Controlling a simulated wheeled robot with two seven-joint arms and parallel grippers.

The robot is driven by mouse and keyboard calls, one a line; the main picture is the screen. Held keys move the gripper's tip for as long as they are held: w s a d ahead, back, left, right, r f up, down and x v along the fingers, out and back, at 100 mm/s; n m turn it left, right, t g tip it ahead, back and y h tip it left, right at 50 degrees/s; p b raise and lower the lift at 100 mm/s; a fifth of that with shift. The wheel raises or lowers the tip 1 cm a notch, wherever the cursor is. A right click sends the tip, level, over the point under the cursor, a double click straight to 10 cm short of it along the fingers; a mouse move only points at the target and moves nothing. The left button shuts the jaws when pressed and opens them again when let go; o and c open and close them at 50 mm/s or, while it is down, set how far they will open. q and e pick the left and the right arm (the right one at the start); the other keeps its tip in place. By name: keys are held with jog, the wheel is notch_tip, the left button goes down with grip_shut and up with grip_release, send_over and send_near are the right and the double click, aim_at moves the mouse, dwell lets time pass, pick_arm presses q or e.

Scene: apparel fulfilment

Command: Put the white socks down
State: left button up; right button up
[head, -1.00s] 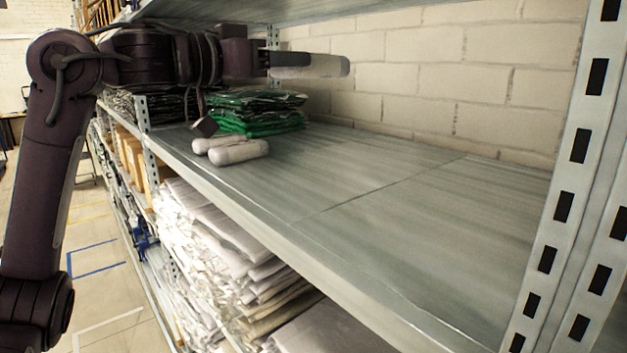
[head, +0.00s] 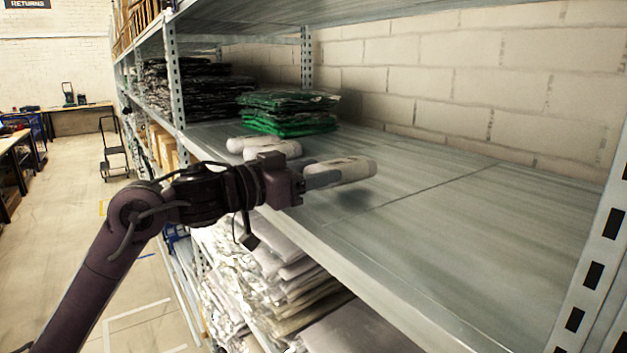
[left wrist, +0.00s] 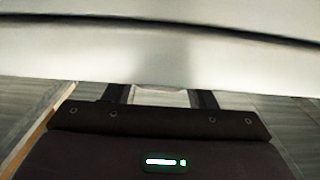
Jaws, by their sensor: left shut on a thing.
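My left gripper (head: 318,180) is shut on a roll of white socks (head: 348,171) and holds it a little above the metal shelf (head: 430,210), with a shadow below it. The left wrist view shows the gripper (left wrist: 160,97) with a pale strip between its fingers; the large pale band above is too close to make out. Two more white sock rolls (head: 272,150) lie on the shelf behind my gripper, partly hidden by it. My right gripper is in neither view.
Green packaged garments (head: 288,112) are stacked behind the sock rolls, with dark packages (head: 195,90) further left. The shelf to the right is bare up to the upright post (head: 600,240). White packaged garments (head: 270,275) fill the shelf below. Another shelf hangs overhead.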

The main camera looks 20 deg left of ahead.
pick_arm(q)
jog(key=shift+f, duration=0.75)
jog(key=o, duration=1)
jog(key=shift+f, duration=0.1)
jog(key=shift+c, duration=0.2)
jog(key=shift+s, duration=0.1)
jog(key=b+v, duration=0.6)
jog(key=v, duration=0.6)
